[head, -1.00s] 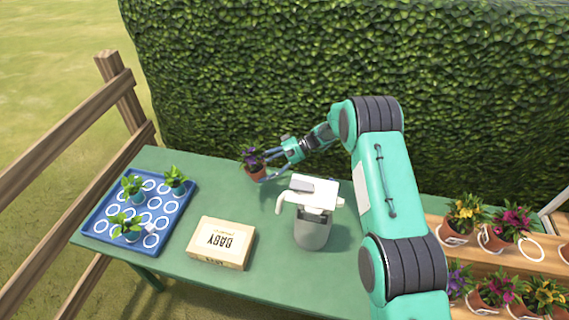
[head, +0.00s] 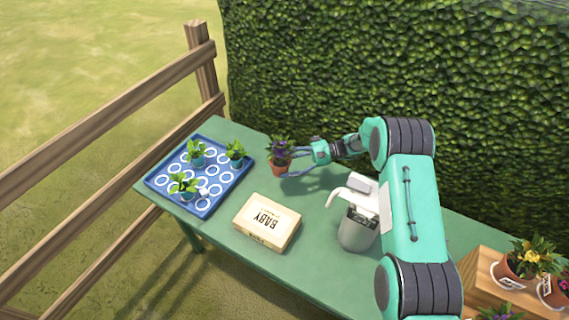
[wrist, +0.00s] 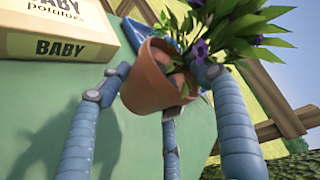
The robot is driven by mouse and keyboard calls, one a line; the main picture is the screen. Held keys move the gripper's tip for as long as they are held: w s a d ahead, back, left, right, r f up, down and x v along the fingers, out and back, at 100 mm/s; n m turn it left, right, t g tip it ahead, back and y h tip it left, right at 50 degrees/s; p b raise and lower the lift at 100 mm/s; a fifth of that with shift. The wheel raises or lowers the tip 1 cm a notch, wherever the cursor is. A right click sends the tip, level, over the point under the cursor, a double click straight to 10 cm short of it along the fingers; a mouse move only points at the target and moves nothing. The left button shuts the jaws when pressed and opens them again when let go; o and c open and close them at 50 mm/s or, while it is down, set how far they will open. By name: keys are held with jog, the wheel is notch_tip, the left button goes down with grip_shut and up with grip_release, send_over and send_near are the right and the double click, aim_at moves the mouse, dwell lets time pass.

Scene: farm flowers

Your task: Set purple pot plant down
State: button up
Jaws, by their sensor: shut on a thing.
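The purple pot plant (head: 279,155) has purple flowers, green leaves and a terracotta pot. My gripper (head: 292,160) is shut on its pot, at the back of the green table (head: 330,262), just right of the blue tray. In the wrist view the pot (wrist: 155,80) is tilted between my fingers, with the flowers to the upper right. I cannot tell whether the pot touches the table. The blue tray (head: 160,181) has white rings and holds several small green plants at its back and front.
A box marked BABY (head: 267,222) lies in front of the gripper. A grey watering can (head: 357,230) stands right of the box. A wooden stand (head: 485,272) with flower pots is at the right. A hedge (head: 400,70) rises behind the table, and a wooden fence (head: 110,105) runs at the left.

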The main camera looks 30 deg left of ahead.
jog(key=shift+f, duration=0.1)
jog(key=shift+f+b, duration=0.65)
jog(key=shift+f, duration=2.6)
jog(key=shift+f+b, duration=0.45)
jog(key=shift+f, duration=0.1)
jog(key=o, duration=1.8)
jog(key=shift+w+d, duration=0.1)
jog(key=shift+d, duration=0.05)
jog(key=v, duration=1.1)
jog(key=shift+w+d, duration=0.25)
jog(key=shift+r, duration=0.15)
